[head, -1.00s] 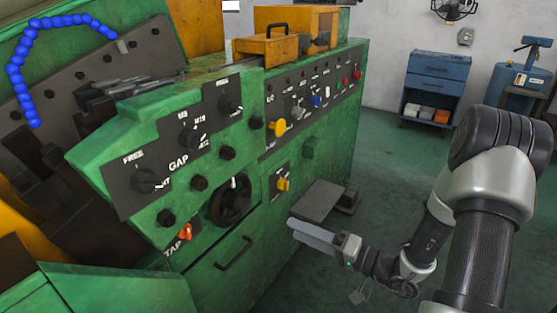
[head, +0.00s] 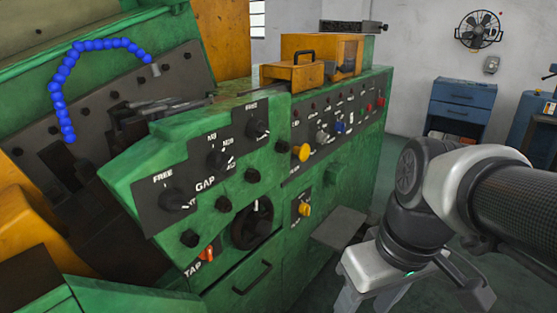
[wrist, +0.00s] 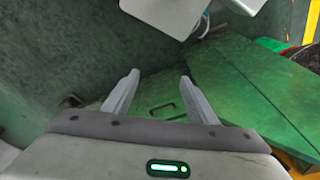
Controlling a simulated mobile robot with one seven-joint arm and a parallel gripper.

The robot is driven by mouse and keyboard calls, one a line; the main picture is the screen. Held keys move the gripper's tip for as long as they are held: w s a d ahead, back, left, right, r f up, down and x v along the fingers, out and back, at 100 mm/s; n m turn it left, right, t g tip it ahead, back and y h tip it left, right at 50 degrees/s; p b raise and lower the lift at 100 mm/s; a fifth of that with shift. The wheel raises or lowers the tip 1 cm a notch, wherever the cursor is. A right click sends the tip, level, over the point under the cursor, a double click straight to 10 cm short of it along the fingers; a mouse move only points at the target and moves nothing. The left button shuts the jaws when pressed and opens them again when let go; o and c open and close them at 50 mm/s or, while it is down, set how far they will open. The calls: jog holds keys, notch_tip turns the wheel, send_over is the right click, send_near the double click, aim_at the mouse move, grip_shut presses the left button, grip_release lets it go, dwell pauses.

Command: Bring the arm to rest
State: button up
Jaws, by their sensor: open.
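My gripper (wrist: 160,92) is open and empty in the wrist view, its two grey fingers apart with nothing between them. In the head view my gripper (head: 366,300) hangs at the lower right, below my folded arm, fingers pointing down to the picture's bottom edge. It is in front of the green heading machine (head: 310,245) and apart from its control panel (head: 222,158), as far as I can see.
The machine's front has several knobs, a yellow knob (head: 302,152), a black handwheel (head: 252,222) and a protruding grey plate (head: 340,228) near my gripper. A blue cabinet (head: 462,98) and a wall fan (head: 479,30) are at the back right. Green floor lies between.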

notch_tip(320, 180, up, 28)
jog(key=w+d+m+t+h+p, duration=0.1)
jog(key=w+m+t+p, duration=0.1)
jog(key=p, duration=2.2)
jog(key=shift+d+r+m+t, duration=0.2)
jog(key=shift+d+m+t, duration=0.15)
jog(key=shift+m+t, duration=0.5)
